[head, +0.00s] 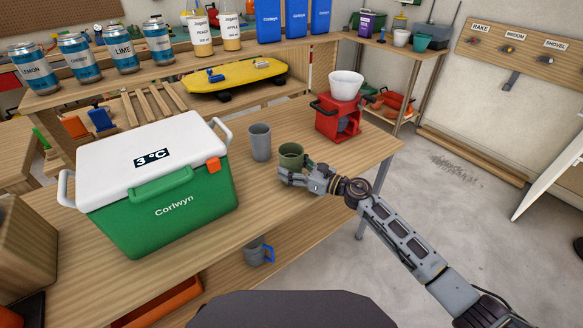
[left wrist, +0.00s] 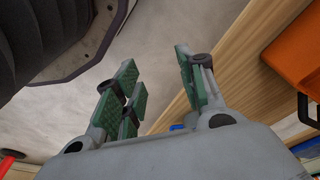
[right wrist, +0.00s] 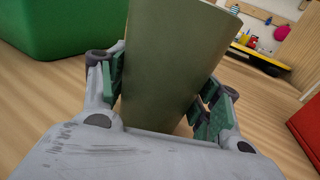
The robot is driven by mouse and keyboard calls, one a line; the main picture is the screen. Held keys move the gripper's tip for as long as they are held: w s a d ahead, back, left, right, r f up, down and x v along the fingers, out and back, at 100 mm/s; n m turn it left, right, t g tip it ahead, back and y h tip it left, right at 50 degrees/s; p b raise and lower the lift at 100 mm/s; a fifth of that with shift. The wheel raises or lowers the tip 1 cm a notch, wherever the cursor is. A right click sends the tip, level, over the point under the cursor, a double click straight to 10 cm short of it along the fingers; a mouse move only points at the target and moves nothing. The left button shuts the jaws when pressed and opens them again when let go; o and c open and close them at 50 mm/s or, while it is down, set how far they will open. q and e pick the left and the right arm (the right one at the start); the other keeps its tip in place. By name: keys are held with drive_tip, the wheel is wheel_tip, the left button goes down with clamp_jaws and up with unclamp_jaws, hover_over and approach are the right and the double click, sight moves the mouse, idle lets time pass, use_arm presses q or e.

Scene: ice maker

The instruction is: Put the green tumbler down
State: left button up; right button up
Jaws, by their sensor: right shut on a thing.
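The green tumbler (head: 290,152) is an olive-green cup near the right part of the wooden table (head: 330,168). My right gripper (head: 285,173) is shut around it from the near side. In the right wrist view the tumbler (right wrist: 175,60) stands between the green-padded fingers of the right gripper (right wrist: 160,95), looking upright. Its base is hidden by the gripper, so I cannot tell whether it touches the table. My left gripper (left wrist: 160,90) is open and empty in the left wrist view, with floor and wood beyond it. It does not show in the head view.
A grey tumbler (head: 259,141) stands just left of the green one. A green and white cooler (head: 170,205) fills the table's left. A red ice maker (head: 340,120) with a white bowl (head: 346,84) stands behind right. A grey mug (head: 254,251) sits on the shelf below.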

use_arm(q)
drive_tip(key=shift+r, duration=0.2)
idle(0.3)
use_arm(e)
drive_tip(key=shift+f, duration=0.1)
drive_tip(key=o, duration=0.8)
drive_tip(key=shift+c, duration=0.2)
drive_tip(key=o, duration=0.4)
use_arm(q)
drive_tip(key=shift+s+d+r, duration=0.1)
drive_tip(key=shift+s+r, duration=0.15)
drive_tip(key=shift+w, duration=0.1)
